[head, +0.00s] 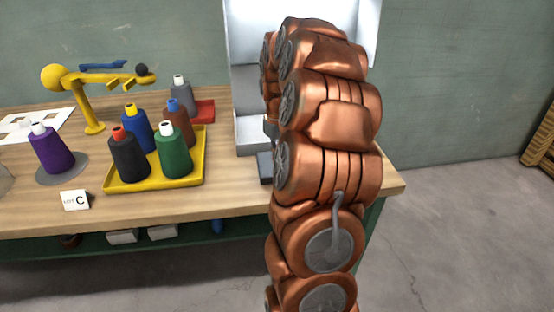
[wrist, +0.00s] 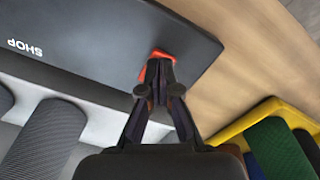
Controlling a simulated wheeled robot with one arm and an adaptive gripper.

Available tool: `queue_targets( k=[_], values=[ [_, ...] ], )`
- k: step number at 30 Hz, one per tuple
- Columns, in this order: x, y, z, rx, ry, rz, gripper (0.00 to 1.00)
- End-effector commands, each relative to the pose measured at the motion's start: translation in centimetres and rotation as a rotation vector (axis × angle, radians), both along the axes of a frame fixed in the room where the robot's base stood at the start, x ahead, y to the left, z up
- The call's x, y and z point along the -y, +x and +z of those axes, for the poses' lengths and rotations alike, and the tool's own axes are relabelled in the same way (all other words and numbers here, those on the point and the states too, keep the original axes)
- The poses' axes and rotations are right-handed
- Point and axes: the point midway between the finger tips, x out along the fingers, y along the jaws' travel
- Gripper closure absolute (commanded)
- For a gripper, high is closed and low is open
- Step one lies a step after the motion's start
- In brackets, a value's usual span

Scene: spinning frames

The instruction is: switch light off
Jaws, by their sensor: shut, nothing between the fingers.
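A light booth (head: 247,50) with bright, pale panels stands at the back of the bench, partly hidden behind my arm. In the wrist view, a dark grey panel (wrist: 110,45) carries the upside-down word SHOP. A small red-orange switch (wrist: 158,54) sits near its right edge. My gripper (wrist: 159,82) is shut and empty, with its fingertips right at the switch and overlapping its lower part. I cannot tell whether they touch it. My arm hides the gripper and the switch in the head view.
A yellow tray (head: 112,187) with several coloured thread cones stands left of the booth, and its edge (wrist: 236,127) shows right of my gripper. A purple cone (head: 51,150), a yellow stand (head: 88,110) and a card marked C (head: 76,200) are farther left.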

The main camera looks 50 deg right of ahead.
Motion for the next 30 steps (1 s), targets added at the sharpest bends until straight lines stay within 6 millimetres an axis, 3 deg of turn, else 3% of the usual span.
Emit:
queue_targets(
  k=[23, 30],
  values=[
    [0.01, 0.00, -0.99, 0.000, 0.000, 0.000, 1.00],
    [-0.01, -0.01, -0.50, -0.001, 0.001, 0.000, 1.00]
  ],
)
